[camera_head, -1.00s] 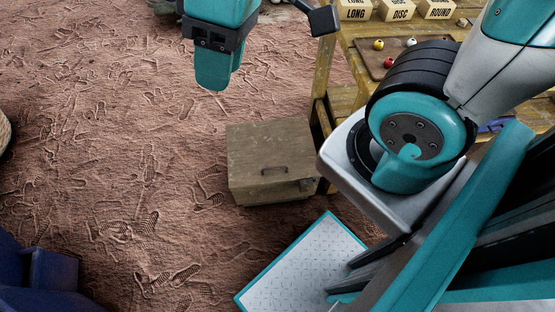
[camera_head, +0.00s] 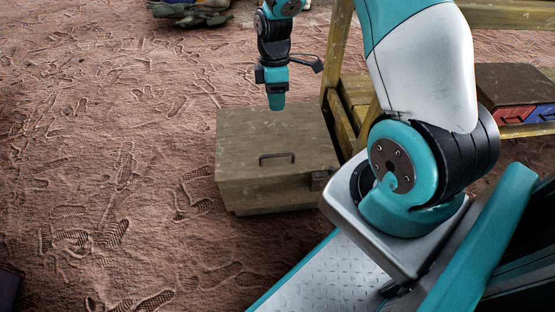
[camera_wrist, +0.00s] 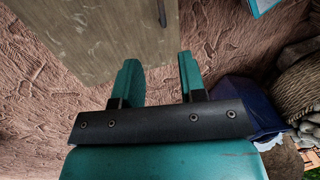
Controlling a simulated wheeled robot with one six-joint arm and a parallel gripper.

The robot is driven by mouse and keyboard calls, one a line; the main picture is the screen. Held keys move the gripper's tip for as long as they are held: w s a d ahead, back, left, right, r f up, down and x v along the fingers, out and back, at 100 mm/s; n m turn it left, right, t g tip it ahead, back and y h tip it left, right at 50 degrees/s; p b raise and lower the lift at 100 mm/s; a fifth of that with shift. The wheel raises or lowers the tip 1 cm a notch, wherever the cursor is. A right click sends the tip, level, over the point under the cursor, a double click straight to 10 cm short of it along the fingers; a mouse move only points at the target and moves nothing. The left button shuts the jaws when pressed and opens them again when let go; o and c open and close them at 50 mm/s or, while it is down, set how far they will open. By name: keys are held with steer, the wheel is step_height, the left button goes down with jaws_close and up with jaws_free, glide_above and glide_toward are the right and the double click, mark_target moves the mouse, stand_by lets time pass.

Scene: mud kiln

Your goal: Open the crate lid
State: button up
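The wooden crate (camera_head: 262,185) stands on the ground in the middle of the head view. Its lid (camera_head: 235,130) is closed, and a dark bar handle (camera_head: 277,157) sits on top near the front edge. My gripper (camera_head: 276,104) is above the back part of the lid in the head view, apart from the handle. In the wrist view my gripper (camera_wrist: 160,80) is open and empty, its two teal fingers spread. The crate lid (camera_wrist: 110,35) also shows there beyond the fingers, with part of the handle (camera_wrist: 162,12) at the top edge.
Bare reddish ground (camera_head: 110,130) lies open on the left. A blue bin (camera_wrist: 248,108) and a woven basket (camera_wrist: 298,80) show in the wrist view.

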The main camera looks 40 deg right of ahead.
steer(key=b, duration=0.7)
glide_above(278, 150)
steer(key=s+a, duration=0.3)
steer(key=s, duration=0.1)
steer(key=f, duration=1.6)
steer(key=shift+w+a+f, duration=0.15)
steer(key=shift+a+f, duration=0.05)
steer(key=shift+f, duration=0.2)
jaws_close()
